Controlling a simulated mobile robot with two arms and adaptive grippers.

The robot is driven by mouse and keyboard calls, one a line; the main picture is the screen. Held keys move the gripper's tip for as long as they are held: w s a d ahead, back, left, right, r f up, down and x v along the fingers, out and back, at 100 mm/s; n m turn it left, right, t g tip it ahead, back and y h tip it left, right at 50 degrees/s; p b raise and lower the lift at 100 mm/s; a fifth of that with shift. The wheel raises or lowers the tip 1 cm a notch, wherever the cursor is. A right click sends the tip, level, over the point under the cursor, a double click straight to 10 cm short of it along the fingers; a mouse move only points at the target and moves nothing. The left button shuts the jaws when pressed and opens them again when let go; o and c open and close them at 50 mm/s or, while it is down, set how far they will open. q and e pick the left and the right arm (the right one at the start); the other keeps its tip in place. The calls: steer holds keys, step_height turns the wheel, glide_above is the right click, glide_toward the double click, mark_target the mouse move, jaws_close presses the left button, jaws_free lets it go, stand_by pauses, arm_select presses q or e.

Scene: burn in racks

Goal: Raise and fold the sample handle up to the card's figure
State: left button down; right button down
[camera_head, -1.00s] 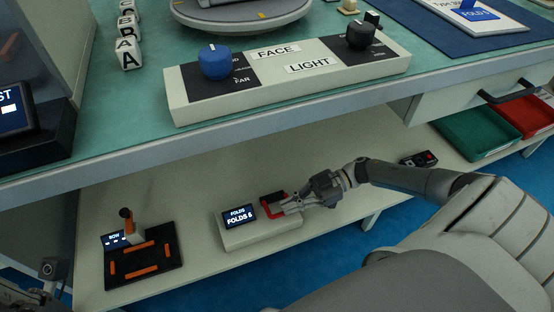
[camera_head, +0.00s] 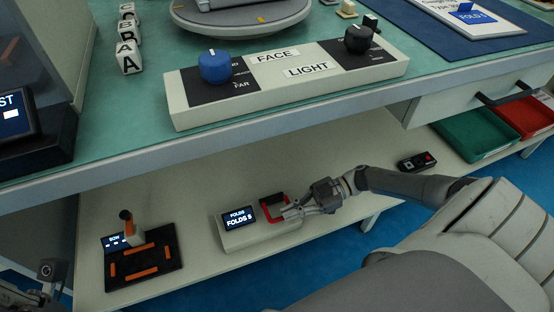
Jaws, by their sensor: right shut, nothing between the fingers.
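The sample handle is a red loop (camera_head: 264,206) on a white box (camera_head: 262,235) with a small screen (camera_head: 238,218) on the lower shelf. The screen reads FOLDS with a figure that looks like 8, though it is small. My right gripper (camera_head: 287,212) is shut and empty, at the right side of the red handle. I cannot tell if its fingertips touch the handle. The card (camera_head: 472,17) at the upper right carries a blue label beginning FOLDS; its figure is unclear.
A black joystick panel (camera_head: 158,276) with orange bars stands left on the shelf. A black controller (camera_head: 417,161) lies to the right. The bench's front edge (camera_head: 250,122) overhangs the shelf. Green (camera_head: 465,138) and red (camera_head: 522,117) trays sit farther right.

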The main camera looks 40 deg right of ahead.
steer(key=v, duration=1.2)
steer(key=shift+s, duration=0.1)
stand_by(0.6)
